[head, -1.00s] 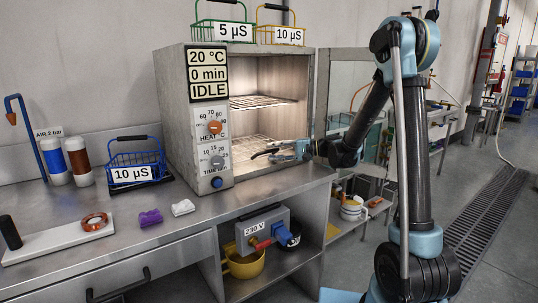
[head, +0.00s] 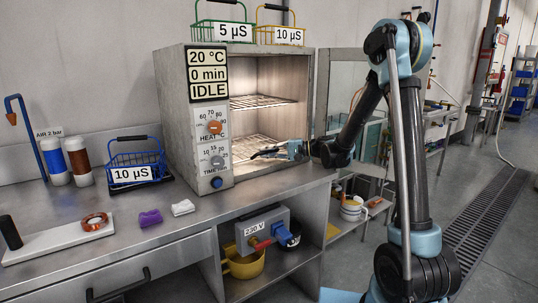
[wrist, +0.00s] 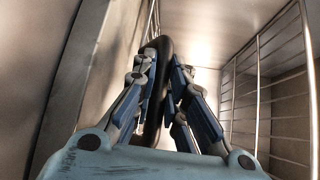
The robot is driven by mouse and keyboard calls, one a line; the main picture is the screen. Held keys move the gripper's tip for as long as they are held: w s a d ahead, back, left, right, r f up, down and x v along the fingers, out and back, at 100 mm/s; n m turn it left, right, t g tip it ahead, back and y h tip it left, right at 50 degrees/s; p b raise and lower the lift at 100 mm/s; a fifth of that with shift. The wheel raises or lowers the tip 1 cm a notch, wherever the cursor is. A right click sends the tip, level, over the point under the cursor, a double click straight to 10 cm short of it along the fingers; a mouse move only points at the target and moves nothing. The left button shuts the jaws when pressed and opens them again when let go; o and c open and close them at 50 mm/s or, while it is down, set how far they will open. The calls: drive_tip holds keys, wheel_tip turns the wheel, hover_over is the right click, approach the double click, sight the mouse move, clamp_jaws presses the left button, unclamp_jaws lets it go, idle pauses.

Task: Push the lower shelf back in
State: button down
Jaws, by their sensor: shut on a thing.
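The lower shelf (head: 252,143) is a wire rack low inside the open oven (head: 172,115). My gripper (head: 268,153) is at the oven mouth, by the front of this shelf, reaching in from the right. In the wrist view my gripper (wrist: 160,85) is shut on a dark rounded bar (wrist: 162,52). Shelf wires run close to this bar, but I cannot tell how it joins the shelf. The fingers hide part of the bar and the shelf's front edge.
The upper shelf (head: 262,102) sits above. In the wrist view a wire rack (wrist: 268,85) runs along the right, near my fingers. The oven door (head: 345,90) stands open at the right. A blue basket (head: 137,158) is on the bench left of the oven.

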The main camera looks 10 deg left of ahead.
drive_tip(key=shift+w+a, duration=0.35)
drive_tip(key=shift+a, duration=0.05)
drive_tip(key=c, duration=1.6)
unclamp_jaws()
drive_tip(key=shift+w+d+r, duration=0.15)
drive_tip(key=shift+d, duration=1.1)
drive_tip(key=shift+w+d+r, duration=0.1)
drive_tip(key=shift+d, duration=1.1)
drive_tip(key=shift+w+d+r, duration=0.15)
drive_tip(key=shift+d, duration=1.1)
